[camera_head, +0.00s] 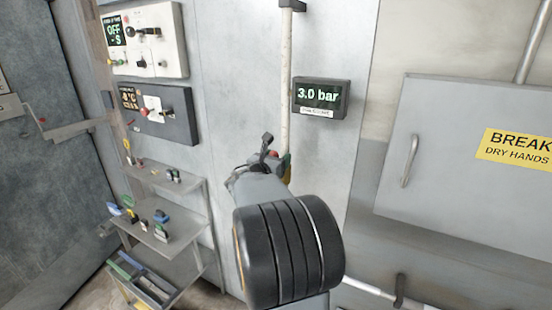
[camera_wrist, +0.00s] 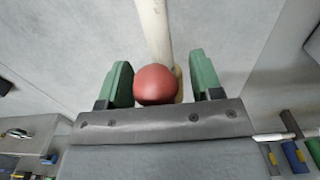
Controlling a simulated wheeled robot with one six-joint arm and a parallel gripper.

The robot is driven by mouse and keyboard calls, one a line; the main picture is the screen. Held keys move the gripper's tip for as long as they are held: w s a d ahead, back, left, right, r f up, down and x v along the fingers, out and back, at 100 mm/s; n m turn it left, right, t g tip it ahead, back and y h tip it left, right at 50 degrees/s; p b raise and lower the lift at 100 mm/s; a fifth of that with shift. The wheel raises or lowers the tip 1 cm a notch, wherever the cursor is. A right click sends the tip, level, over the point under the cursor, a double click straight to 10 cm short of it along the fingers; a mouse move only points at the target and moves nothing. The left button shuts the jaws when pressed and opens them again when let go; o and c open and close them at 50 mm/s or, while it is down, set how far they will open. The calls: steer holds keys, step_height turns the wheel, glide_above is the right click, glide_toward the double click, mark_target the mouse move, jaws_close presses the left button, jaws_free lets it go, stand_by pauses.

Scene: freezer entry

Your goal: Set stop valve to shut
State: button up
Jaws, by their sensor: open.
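The stop valve shows as a red rounded knob (camera_wrist: 156,85) in the wrist view, in front of a pale vertical pipe (camera_wrist: 154,30). My gripper (camera_wrist: 163,82) is open, with one green finger on each side of the knob and a visible gap at least on the right. In the head view a bit of red (camera_head: 274,154) shows on the pipe (camera_head: 285,90), beside my gripper (camera_head: 280,160). My arm hides most of the valve there, so its lever position cannot be told. A display (camera_head: 320,98) right of the pipe reads 3.0 bar.
Two control panels, one white (camera_head: 165,25) and one dark (camera_head: 178,128), hang at the upper left. A shelf rack (camera_head: 190,228) with small items stands below them. A grey cabinet (camera_head: 440,190) with a handle and a yellow sign (camera_head: 515,147) is on the right.

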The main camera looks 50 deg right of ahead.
jaws_close()
steer(key=shift+a, duration=0.2)
steer(key=shift+d, duration=0.2)
steer(key=s+d+f+m+b, duration=0.2)
steer(key=s+f+m+b, duration=0.6)
steer(key=m+b, duration=1)
steer(key=b, duration=1.5)
steer(key=shift+f, duration=0.25)
jaws_free()
